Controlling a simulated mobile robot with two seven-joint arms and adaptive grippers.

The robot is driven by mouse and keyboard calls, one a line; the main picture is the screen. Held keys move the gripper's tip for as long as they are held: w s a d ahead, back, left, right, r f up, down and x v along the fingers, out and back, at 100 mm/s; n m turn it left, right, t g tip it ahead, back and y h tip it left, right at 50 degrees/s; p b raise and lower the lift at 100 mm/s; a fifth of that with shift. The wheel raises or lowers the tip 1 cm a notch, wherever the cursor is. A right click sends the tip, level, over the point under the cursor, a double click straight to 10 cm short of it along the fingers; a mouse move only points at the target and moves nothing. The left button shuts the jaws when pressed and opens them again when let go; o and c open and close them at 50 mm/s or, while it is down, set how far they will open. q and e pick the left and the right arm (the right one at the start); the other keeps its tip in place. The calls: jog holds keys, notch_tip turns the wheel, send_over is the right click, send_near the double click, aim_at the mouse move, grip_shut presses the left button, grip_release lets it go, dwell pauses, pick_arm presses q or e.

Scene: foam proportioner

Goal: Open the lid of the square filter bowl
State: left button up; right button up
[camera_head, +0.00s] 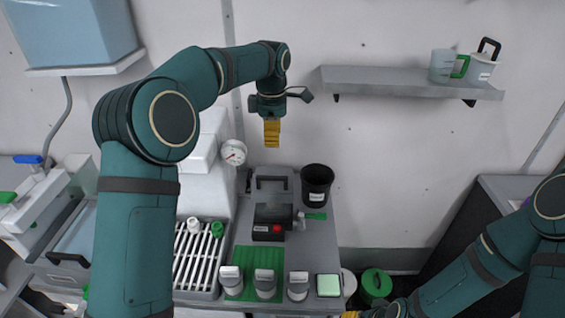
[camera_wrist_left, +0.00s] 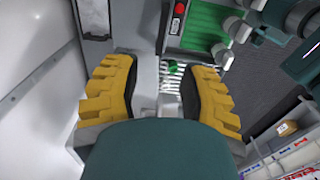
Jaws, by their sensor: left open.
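A small square container with a pale green top (camera_head: 328,285) stands at the front right corner of the grey bench. I cannot tell for sure that it is the square filter bowl; its top looks flat and closed. My left gripper (camera_head: 271,132) hangs high above the back of the bench, fingers down, far from that container. In the left wrist view its yellow fingers (camera_wrist_left: 157,68) are wide apart with nothing between them. My right gripper (camera_head: 375,313) is low at the bottom edge, mostly cut off, so its jaw state is hidden.
Several pale-topped fittings, one of them here (camera_head: 265,283), stand along the bench front by a green mat (camera_head: 243,258). A dark pump-like box (camera_head: 272,215), black cup (camera_head: 317,185), gauge (camera_head: 233,152) and slotted rack (camera_head: 198,262) crowd the bench. A shelf (camera_head: 400,84) is at upper right.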

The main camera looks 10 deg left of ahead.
aim_at(274, 177)
pick_arm(q)
jog(key=f, duration=0.6)
jog(key=f+b, duration=0.1)
jog(key=f, duration=0.6)
jog(key=shift+s+f, duration=0.2)
jog(key=shift+f, duration=0.1)
grip_shut()
